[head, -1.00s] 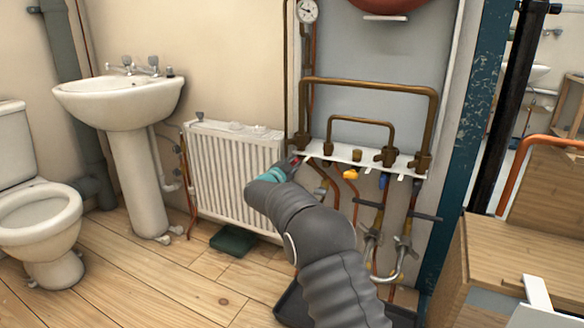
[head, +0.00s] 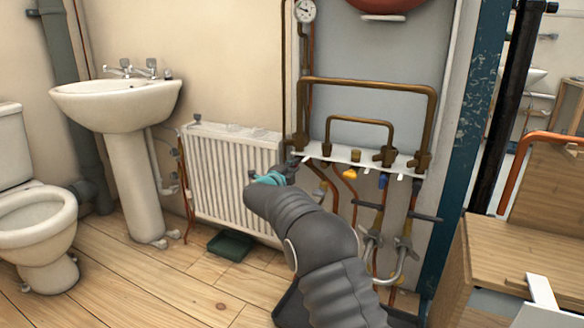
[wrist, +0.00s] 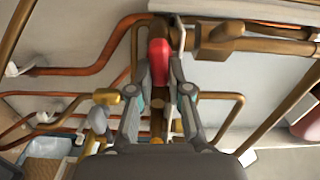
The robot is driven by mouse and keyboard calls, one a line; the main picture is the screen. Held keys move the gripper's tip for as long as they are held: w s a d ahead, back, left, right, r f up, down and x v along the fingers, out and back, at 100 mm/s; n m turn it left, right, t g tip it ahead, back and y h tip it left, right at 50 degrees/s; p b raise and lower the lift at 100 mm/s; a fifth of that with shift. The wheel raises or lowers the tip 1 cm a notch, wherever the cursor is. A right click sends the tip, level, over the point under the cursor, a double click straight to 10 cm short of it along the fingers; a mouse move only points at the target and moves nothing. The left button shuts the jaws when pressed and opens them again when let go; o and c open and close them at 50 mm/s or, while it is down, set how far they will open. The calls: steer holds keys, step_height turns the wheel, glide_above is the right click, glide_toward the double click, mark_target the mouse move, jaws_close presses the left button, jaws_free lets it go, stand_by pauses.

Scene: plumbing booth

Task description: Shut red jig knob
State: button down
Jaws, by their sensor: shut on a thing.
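The red jig knob (wrist: 158,62) is a long rounded lever in the middle of the wrist view, just below the brass pipework. My gripper (wrist: 160,75) has one finger on each side of it and is shut on it. In the head view my gripper (head: 285,172) is at the left end of the white jig rail (head: 345,154), beside the radiator. The red knob is hidden there behind the gripper.
A yellow knob (head: 350,174) and a blue knob (head: 383,180) hang under the rail to the right. Brass pipes (head: 368,83) rise above it. The white radiator (head: 232,175) stands close on the left. A wooden bench (head: 520,245) is at right.

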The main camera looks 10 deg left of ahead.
steer(key=shift+w+d+r+m, duration=0.15)
steer(key=shift+r+m, duration=0.1)
steer(key=shift+m, duration=0.25)
steer(key=c, duration=1.1)
jaws_free()
steer(key=shift+w+f, duration=0.1)
steer(key=shift+f, duration=0.1)
steer(key=shift+a+f, duration=0.1)
steer(key=shift+a, duration=0.1)
steer(key=v, duration=1.2)
